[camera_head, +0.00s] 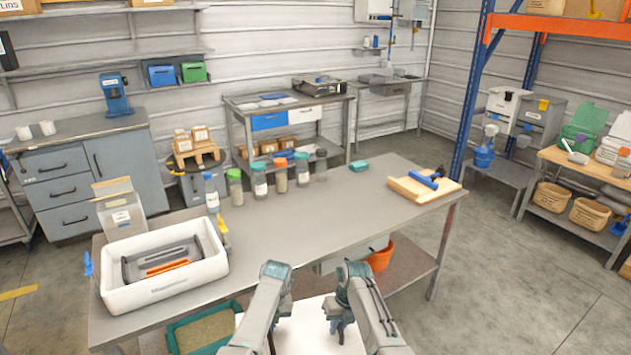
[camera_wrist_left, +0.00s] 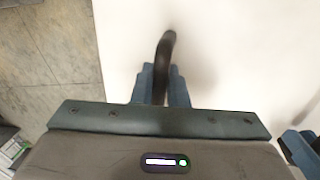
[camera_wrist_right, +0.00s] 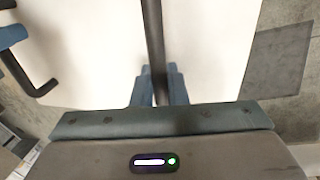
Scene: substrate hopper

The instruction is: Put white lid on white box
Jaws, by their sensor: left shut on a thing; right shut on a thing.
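The white lid (camera_head: 305,325) is a broad flat white panel at the bottom of the head view, in front of me. It fills much of the left wrist view (camera_wrist_left: 240,50) and the right wrist view (camera_wrist_right: 205,45). My left gripper (camera_wrist_left: 165,85) is shut on a black bar handle (camera_wrist_left: 165,48) of the lid. My right gripper (camera_wrist_right: 157,85) is shut on another black handle (camera_wrist_right: 154,40). A white box (camera_head: 165,285), open on top, stands at the bench's left end with a grey tray (camera_head: 150,255) and an orange item inside. What lies under the lid is hidden.
The grey bench (camera_head: 320,215) has clear room in its middle. Several capped jars (camera_head: 259,182) line its far edge. A clear bin (camera_head: 122,215) stands behind the white box. A wooden board (camera_head: 420,187) with a blue tool lies at right. A green tray (camera_head: 205,332) sits low at left.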

